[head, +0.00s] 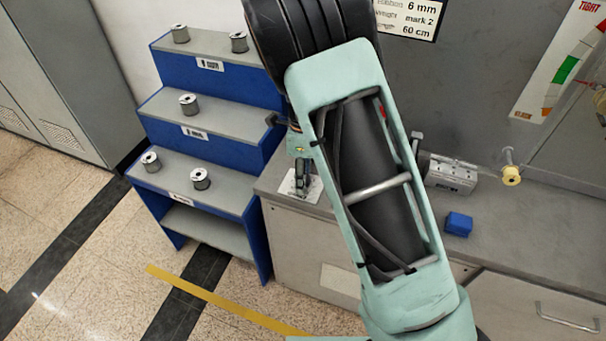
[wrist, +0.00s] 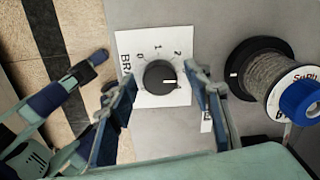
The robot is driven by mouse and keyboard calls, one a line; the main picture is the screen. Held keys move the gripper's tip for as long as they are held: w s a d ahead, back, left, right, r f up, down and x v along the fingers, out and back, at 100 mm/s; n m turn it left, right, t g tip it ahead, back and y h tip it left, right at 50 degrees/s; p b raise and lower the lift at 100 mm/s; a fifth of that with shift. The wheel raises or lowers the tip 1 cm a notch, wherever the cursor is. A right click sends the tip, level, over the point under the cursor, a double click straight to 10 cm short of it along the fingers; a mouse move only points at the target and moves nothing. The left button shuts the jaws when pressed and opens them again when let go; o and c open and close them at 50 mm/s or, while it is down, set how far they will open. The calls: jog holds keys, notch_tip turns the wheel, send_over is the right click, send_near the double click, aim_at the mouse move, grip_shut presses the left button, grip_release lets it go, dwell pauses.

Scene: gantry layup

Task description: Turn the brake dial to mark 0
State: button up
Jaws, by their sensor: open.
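The brake dial (wrist: 160,77) is a round black knob on a white plate (wrist: 126,45) printed with 0, 1 and 2 in an arc. Its white pointer line points right in the wrist view, past the 2 and away from the 0 at upper left. My gripper (wrist: 162,80) is open, with one finger left of the knob and one right of it. Contact with the knob cannot be told. In the head view my gripper (head: 303,178) is over the white plate (head: 290,187) at the bench's left end; the knob is hidden there.
A wire spool (wrist: 268,80) with a blue cap (wrist: 302,102) stands close right of the plate. In the head view, a blue stepped shelf (head: 158,70) with several spools is left of the bench (head: 520,230). A blue block (head: 459,223) and metal block (head: 450,172) sit farther right.

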jog(key=shift+c, duration=0.6)
jog(key=c, duration=1)
jog(key=shift+n, duration=0.3)
